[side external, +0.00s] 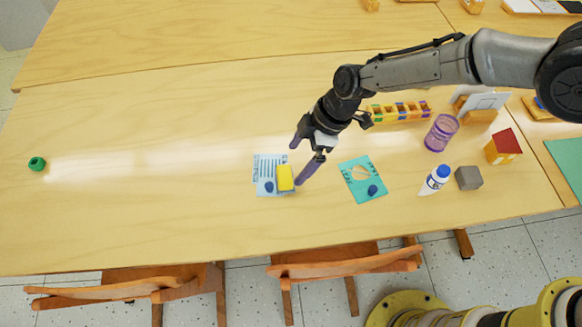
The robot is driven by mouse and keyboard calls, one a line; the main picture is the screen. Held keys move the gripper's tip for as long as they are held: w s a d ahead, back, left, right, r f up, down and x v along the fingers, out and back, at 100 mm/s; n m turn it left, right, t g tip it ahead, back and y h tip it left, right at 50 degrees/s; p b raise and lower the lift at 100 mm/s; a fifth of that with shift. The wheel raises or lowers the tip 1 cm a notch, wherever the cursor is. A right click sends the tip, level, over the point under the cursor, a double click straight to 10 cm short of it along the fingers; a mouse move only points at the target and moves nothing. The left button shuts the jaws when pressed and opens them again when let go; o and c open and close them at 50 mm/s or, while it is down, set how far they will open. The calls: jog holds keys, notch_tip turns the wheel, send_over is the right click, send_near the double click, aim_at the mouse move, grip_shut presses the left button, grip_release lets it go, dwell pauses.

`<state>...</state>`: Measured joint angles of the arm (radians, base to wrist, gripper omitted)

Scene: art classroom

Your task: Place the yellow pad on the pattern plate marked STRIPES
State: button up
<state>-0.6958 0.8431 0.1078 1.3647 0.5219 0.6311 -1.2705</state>
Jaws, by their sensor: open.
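The yellow pad (285,178) is at the right part of a pale blue plate (262,163) with line-like stripes, overlapping its right edge. It looks to rest on the plate, though exact contact is hard to tell. The plate's lettering is too small to read. A second plate, teal (353,185) with a pale leaf-like figure, lies to the right. My gripper (298,164) is open, with its fingers spread just above and right of the pad. One fingertip is close to the pad's right side; whether it touches is unclear.
A dark blue lump sits on each plate, on the pale one (269,187) and the teal one (373,190).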

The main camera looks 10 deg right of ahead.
jog(key=shift+v, duration=2.5)
jog(key=shift+r, duration=0.1)
jog(key=s+d+r+m+t+h, duration=0.15)
jog(key=d+r+m, duration=0.25)
jog(key=d+r, duration=0.6)
jog(key=s+d+r+m+t+y, duration=0.1)
jog(key=s+d+r+m, duration=0.25)
jog(key=d+r, duration=0.65)
jog(key=s+d+m+t+h, duration=0.3)
jog(key=s+d+m, duration=0.7)
jog(key=s+d, duration=1)
jog(key=shift+d+f+h, duration=0.2)
jog(key=shift+d+h, duration=0.3)
jog(key=shift+h, duration=0.05)
